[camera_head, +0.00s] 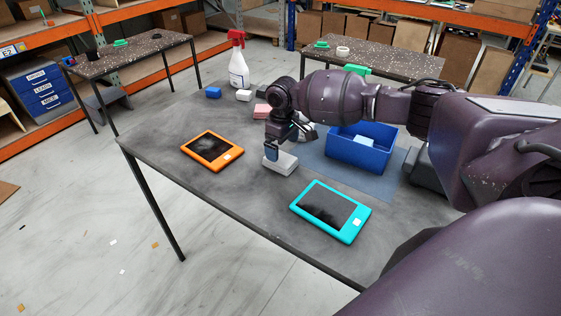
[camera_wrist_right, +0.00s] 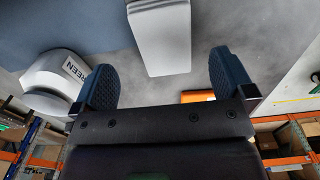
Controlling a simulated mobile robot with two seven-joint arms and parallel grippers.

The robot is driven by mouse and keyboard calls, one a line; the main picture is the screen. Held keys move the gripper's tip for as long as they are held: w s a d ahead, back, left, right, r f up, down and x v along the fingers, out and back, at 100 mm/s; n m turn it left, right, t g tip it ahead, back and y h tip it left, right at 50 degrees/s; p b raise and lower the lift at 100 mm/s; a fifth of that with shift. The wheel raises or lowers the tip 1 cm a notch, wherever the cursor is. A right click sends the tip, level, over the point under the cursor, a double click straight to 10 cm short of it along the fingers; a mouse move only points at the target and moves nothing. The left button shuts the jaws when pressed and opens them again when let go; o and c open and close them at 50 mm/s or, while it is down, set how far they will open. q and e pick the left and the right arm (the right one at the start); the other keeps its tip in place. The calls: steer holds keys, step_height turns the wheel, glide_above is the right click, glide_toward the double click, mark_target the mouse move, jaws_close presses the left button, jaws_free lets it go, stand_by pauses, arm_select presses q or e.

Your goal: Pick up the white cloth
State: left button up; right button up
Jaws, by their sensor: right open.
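The white cloth (camera_head: 285,164) is a folded, pale grey-white block lying on the dark table, between the orange tablet and the turquoise tablet. In the right wrist view the cloth (camera_wrist_right: 160,36) shows as a layered pale block beyond the fingertips, within the width of the gap. My right gripper (camera_head: 272,152) is right at the cloth in the head view and hides part of it. Its two blue fingers (camera_wrist_right: 165,80) are apart, with nothing gripped between them. I cannot tell whether they touch the cloth. My left gripper is not in view.
An orange tablet (camera_head: 211,150) lies left, a turquoise tablet (camera_head: 331,211) in front. A blue bin (camera_head: 360,154) stands right on a blue-grey mat (camera_head: 318,160). A spray bottle (camera_head: 238,66) and small blocks stand behind.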

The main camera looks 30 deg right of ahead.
mark_target(282, 157)
steer(key=shift+a+f, duration=0.2)
steer(key=shift+f, duration=2.55)
steer(key=c, duration=1)
steer(key=shift+r, duration=0.1)
step_height(282, 157, up, 20)
